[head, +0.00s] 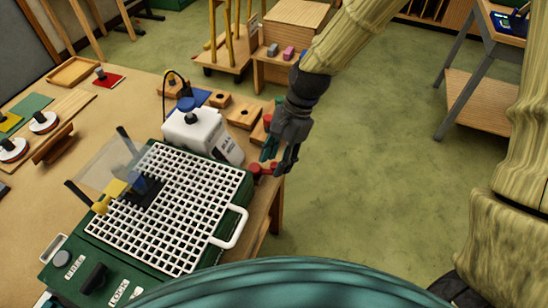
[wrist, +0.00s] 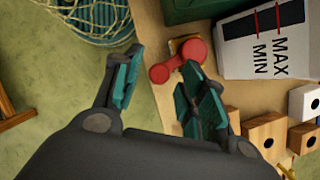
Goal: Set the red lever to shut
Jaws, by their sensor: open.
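The red lever (head: 262,170) is at the table's right edge, beside the green machine. In the wrist view the red lever (wrist: 181,62) has a larger round end over a brass-coloured base (wrist: 184,43) and a smaller round end pointing lower left. My gripper (head: 278,157) is open and empty, just above the lever in the head view. In the wrist view my gripper (wrist: 158,70) has the lever's smaller end showing between its spread fingertips. I cannot tell whether a finger touches it. In the head view the fingers hide part of the lever.
A green machine with a white grid (head: 170,205) stands left of the lever. A white reservoir (head: 203,137) marked MAX and MIN (wrist: 262,38) is close by. Wooden blocks (head: 243,116) stand behind it along the table edge. Open floor (head: 370,170) lies to the right.

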